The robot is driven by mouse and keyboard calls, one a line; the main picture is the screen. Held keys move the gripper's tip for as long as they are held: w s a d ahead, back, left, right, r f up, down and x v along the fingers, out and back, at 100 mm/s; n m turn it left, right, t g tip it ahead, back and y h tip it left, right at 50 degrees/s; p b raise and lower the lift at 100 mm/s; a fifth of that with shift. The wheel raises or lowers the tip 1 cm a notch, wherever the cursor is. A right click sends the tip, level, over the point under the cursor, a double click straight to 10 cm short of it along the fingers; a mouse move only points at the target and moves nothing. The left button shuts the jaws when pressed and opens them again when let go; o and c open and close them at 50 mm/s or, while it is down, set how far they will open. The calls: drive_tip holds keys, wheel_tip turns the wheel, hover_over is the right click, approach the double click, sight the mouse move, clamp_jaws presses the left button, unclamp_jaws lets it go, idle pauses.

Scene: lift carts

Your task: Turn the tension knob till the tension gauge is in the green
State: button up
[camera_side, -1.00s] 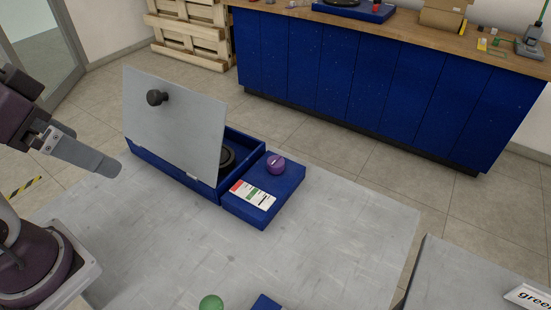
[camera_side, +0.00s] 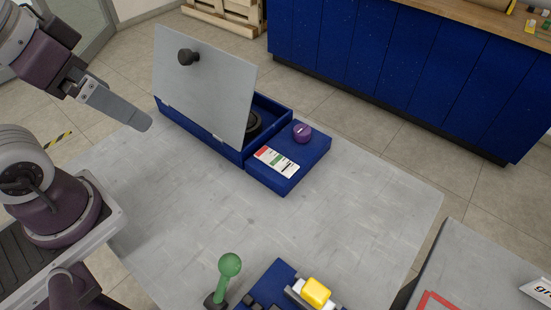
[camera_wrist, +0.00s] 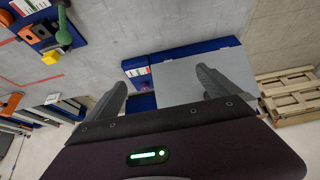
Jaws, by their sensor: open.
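The purple tension knob (camera_side: 302,133) sits on top of a low blue box (camera_side: 318,150) in the side view. The gauge card (camera_side: 277,161), with red, green and white bands, lies beside it on the same box; its pointer is too small to read. In the wrist view the gauge card (camera_wrist: 138,72) shows beyond my fingers, with the knob partly hidden near the left finger. My gripper (camera_wrist: 161,77) is open and empty. In the side view my gripper (camera_side: 143,121) is in the air left of the raised lid, well apart from the knob.
A grey lid (camera_side: 205,90) with a black knob (camera_side: 188,57) stands tilted open on a blue case (camera_side: 205,137), between my gripper and the tension knob. A green-balled lever (camera_side: 229,265) and a yellow-topped control (camera_side: 316,291) stand at the front. The middle of the grey table (camera_side: 200,200) is clear.

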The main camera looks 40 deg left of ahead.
drive_tip(key=shift+c, duration=0.7)
drive_tip(key=shift+n+g, duration=0.3)
drive_tip(key=shift+n, duration=0.1)
drive_tip(key=w, duration=0.1)
drive_tip(key=w+r, duration=0.1)
drive_tip(key=w+d+r, duration=0.1)
drive_tip(key=w, duration=0.1)
drive_tip(key=c, duration=0.7)
drive_tip(key=w+d, duration=0.1)
drive_tip(key=w, duration=0.2)
drive_tip(key=w+d+n+g, duration=0.1)
drive_tip(key=w, duration=0.3)
drive_tip(key=w+d+r+n, duration=0.1)
drive_tip(key=w+d, duration=0.1)
drive_tip(key=w, duration=0.2)
drive_tip(key=shift+d+h, duration=0.1)
drive_tip(key=shift+h, duration=0.3)
drive_tip(key=shift+c, duration=0.3)
drive_tip(key=n+g, duration=0.4)
hover_over(303, 129)
drive_tip(key=shift+y, duration=0.4)
wheel_tip(303, 129, down, 17)
drive_tip(key=shift+d, duration=0.15)
drive_tip(key=f, duration=0.7)
drive_tip(key=shift+a+f, duration=0.1)
drive_tip(key=shift+a, duration=0.1)
clamp_jaws()
